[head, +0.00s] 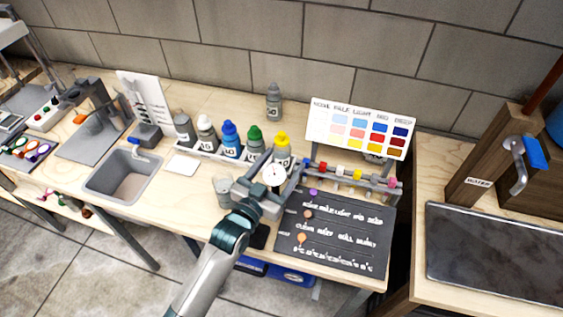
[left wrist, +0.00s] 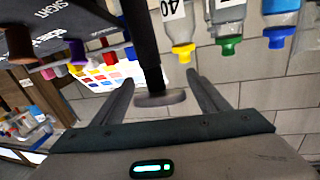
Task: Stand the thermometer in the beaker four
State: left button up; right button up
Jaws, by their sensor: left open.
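A round white dial (head: 274,175), which looks like the thermometer's head, shows at my left gripper (head: 269,180). In the left wrist view, a grey disc (left wrist: 160,98) on a thick black upright (left wrist: 142,40) stands between the spread fingers of my left gripper (left wrist: 161,80). The fingers are open, and I see no clear grip on it. A small clear beaker (head: 222,190) stands just left of the gripper; I cannot read a number on it. Other beakers may be hidden behind the gripper. My right gripper is not in view.
Several dropper bottles (head: 230,139) stand in a row behind the gripper. A colour chart (head: 360,130) and a rack of coloured pegs (head: 352,178) are to the right, behind a dark lettered board (head: 335,232). A sink (head: 125,182) is at left.

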pick_arm(q)
jog(key=shift+c, duration=0.6)
jog(key=c, duration=1)
jog(key=shift+c, duration=0.2)
jog(key=shift+r, duration=0.15)
notch_tip(320, 180, up, 12)
jog(key=p, duration=1.1)
jog(key=shift+r+p, duration=0.15)
jog(key=shift+p, duration=0.25)
jog(key=shift+w, duration=0.1)
